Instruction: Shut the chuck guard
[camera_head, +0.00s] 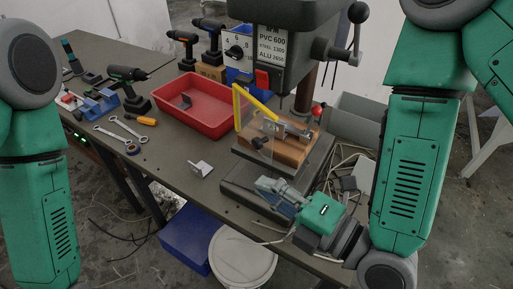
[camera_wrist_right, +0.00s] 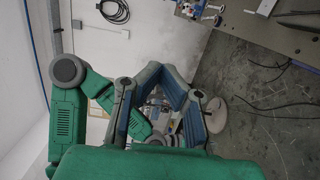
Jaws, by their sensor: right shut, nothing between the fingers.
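The chuck guard is a clear panel with a yellow frame (camera_head: 239,108) on the drill press, in the head view. It stands at an angle on the left side of the work area, beside a wooden block (camera_head: 291,148) and a metal vise (camera_head: 294,131). My right gripper (camera_head: 266,186) is low in front of the drill press base, below and apart from the guard. It is shut and empty, fingers pointing up and left. Its fingers also show in the right wrist view (camera_wrist_right: 161,74). My left gripper is out of view; only my left arm shows.
The drill press head (camera_head: 285,45) hangs above the guard, with a feed handle (camera_head: 353,35) at right. A red tray (camera_head: 194,104) sits left of the guard. A small metal bracket (camera_head: 201,169) lies in front of the tray.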

